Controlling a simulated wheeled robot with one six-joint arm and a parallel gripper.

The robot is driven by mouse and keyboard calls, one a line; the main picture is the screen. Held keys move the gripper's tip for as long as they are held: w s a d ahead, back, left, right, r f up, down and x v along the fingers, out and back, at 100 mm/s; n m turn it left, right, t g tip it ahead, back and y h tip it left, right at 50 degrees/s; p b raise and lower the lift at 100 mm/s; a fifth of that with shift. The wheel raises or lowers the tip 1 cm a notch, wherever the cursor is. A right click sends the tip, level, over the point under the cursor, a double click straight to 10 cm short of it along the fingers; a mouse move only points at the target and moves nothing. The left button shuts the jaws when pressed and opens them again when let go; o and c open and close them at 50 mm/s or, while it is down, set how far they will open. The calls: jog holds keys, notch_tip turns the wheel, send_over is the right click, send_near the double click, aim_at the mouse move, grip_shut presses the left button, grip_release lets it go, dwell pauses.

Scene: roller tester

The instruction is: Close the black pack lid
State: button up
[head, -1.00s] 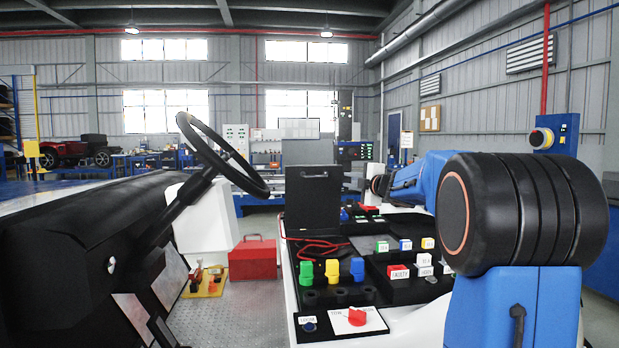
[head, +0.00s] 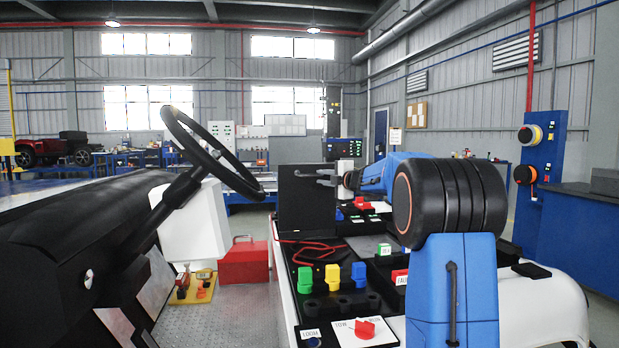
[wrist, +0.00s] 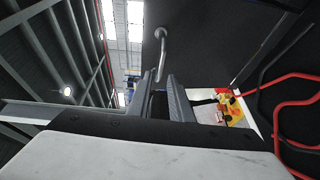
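The black pack lid (head: 292,222) stands upright at the far end of the black pack in the head view. In the wrist view the lid (wrist: 215,42) is a dark panel filling the upper right. A grey bent handle (wrist: 162,50) on it lies just beyond the fingertips. My gripper (wrist: 163,85) is open, with a gap between its two fingers and nothing held. In the head view my gripper (head: 323,178) is at the lid's upper right, close to its top edge. I cannot tell whether it touches the lid.
The pack's top holds green (head: 304,280), yellow and blue plugs, red cables (head: 308,252) and a red knob (head: 365,328). A steering wheel (head: 215,150) is at left, with a red toolbox (head: 244,262) on the floor. A blue cabinet (head: 577,225) stands at right.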

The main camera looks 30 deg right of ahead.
aim_at(311, 176)
jog(key=w, duration=0.6)
jog(key=w+a, duration=0.1)
jog(key=w, duration=0.2)
jog(key=shift+w+f, duration=0.2)
jog(key=shift+f, duration=0.05)
grip_shut()
